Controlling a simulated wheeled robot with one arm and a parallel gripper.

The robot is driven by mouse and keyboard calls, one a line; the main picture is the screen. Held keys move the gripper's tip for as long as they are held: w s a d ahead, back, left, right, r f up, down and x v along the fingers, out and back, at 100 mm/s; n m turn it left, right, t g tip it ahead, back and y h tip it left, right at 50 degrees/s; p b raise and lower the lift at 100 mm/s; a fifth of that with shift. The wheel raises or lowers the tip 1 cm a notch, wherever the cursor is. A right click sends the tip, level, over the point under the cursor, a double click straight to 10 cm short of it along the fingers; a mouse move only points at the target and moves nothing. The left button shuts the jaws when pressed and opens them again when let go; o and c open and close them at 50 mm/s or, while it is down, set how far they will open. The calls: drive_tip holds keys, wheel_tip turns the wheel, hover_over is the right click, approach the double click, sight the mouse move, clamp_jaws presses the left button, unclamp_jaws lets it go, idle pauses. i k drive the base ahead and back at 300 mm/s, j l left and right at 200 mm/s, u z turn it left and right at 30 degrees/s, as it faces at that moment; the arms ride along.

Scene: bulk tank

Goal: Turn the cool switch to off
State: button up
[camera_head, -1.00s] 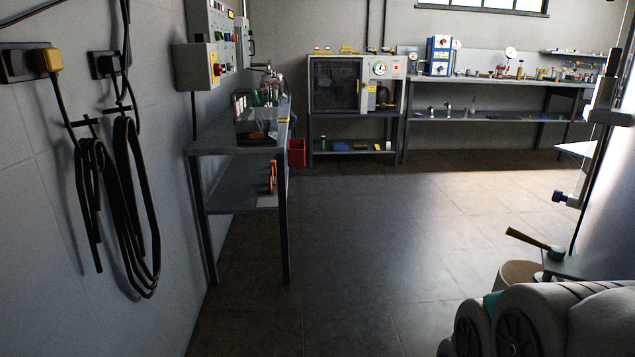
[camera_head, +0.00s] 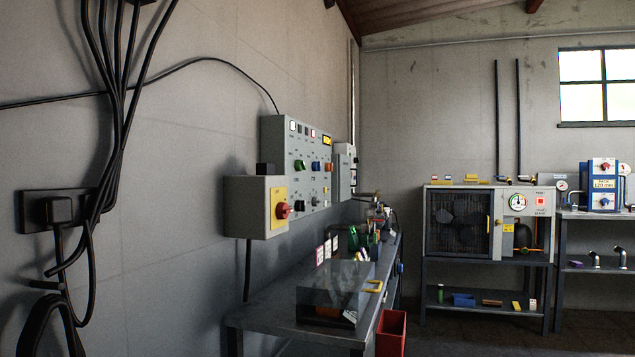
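A grey control panel (camera_head: 302,165) hangs on the left wall above a metal bench. It carries a lit yellow display, small buttons, and green, blue, orange and black knobs (camera_head: 299,166). Their labels are too small to read, so I cannot tell which one is the cool switch or how it is set. A grey box with a red rotary switch (camera_head: 283,210) on a yellow plate is mounted at the panel's lower left. My gripper is not in view.
The bench (camera_head: 290,325) below the panel holds a clear box (camera_head: 335,288), bottles and small tools. A red bin (camera_head: 391,332) stands beside it. A caged unit (camera_head: 460,222) with a gauge stands at the back. Black cables (camera_head: 112,130) hang at left.

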sight(300, 165)
drive_tip(key=i+l+u, duration=0.3)
drive_tip(key=i+l+z, duration=0.2)
drive_tip(key=i+l, duration=0.55)
drive_tip(key=l, duration=0.1)
